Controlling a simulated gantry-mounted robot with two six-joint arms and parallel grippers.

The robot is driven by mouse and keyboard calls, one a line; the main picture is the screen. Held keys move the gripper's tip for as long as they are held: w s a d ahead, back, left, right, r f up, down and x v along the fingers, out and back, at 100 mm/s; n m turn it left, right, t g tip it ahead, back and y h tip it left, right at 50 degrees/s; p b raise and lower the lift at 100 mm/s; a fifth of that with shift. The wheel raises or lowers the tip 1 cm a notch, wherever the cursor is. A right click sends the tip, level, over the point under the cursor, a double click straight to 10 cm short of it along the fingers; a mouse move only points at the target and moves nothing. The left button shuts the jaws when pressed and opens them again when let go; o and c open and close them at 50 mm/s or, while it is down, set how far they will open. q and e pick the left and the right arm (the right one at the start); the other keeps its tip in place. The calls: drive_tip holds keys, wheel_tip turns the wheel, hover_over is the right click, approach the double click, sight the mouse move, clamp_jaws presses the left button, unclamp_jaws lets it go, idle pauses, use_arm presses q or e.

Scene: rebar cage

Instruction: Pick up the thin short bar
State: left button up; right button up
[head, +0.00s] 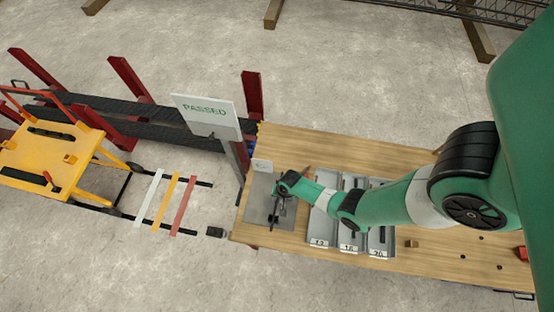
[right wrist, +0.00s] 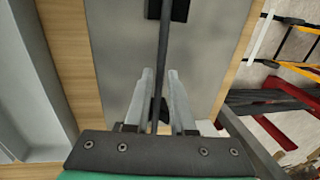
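A thin dark bar (right wrist: 163,45) runs lengthwise between the fingers of my right gripper (right wrist: 160,78) in the right wrist view. It lies across black support blocks (right wrist: 168,8) on a grey plate. The two pale fingers stand on either side of the bar, with a small gap showing on each side, so the gripper looks open around it. In the head view my right gripper (head: 280,204) is over the grey plate (head: 257,205) at the left end of the wooden table, hiding much of the bar. My left gripper is not in view.
Grey labelled bins (head: 319,236) stand on the wooden table (head: 330,147) just right of the plate. A "PASSED" sign (head: 205,108) stands beyond the table's left end. A yellow cart (head: 50,155) and dark-red posts (head: 253,95) are further left.

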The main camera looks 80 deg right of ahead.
clamp_jaws()
idle(1.1)
